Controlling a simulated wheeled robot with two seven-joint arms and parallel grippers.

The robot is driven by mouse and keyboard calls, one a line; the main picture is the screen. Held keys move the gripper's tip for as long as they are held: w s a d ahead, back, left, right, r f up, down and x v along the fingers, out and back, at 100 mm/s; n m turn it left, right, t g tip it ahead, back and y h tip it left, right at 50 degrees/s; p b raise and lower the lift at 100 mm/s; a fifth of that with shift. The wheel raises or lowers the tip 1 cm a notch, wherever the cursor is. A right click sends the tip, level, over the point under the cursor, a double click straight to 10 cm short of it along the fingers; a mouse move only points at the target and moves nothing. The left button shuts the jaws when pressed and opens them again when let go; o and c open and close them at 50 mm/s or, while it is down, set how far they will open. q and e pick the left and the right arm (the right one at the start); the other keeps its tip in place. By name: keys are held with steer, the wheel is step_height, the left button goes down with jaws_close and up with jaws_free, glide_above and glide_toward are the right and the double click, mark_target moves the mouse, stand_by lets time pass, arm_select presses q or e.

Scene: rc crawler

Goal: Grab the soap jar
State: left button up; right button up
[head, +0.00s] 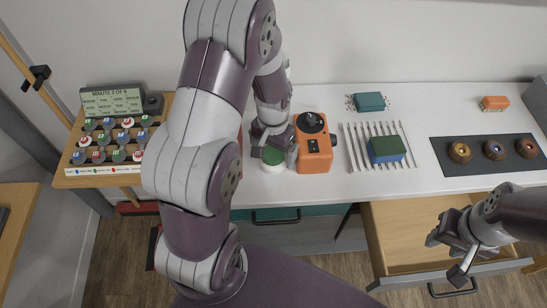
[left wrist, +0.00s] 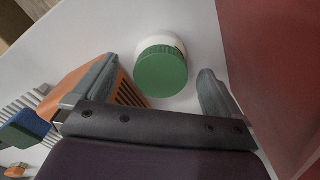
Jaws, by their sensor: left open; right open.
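The soap jar (head: 273,160), which I take to be the white jar with a green lid, stands on the white counter beside the orange device. In the left wrist view the jar (left wrist: 161,70) is upright, with its green lid facing the camera. My left gripper (head: 275,150) is open above the jar, and its fingers (left wrist: 165,88) show on both sides of the lid with gaps. I cannot tell how far the fingertips reach down beside the jar. My right gripper (head: 449,256) is open and empty near the open drawer at the right.
An orange device (head: 314,150) stands close to the right of the jar. A rack (head: 362,165) with a blue-green sponge (head: 386,149) is farther right. A dark tray (head: 480,168) holds three rings. A wooden drawer (head: 400,225) is open below the counter. A red surface (left wrist: 270,60) is near my left gripper.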

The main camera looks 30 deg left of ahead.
mark_target(273, 152)
arm_select(q)
step_height(273, 152, down, 3)
steer(key=shift+r, duration=0.1)
steer(key=shift+w+a+f, duration=0.1)
steer(key=shift+a+f, duration=0.05)
steer(key=shift+f, duration=0.2)
steer(key=shift+r, duration=0.1)
steer(key=c, duration=1.2)
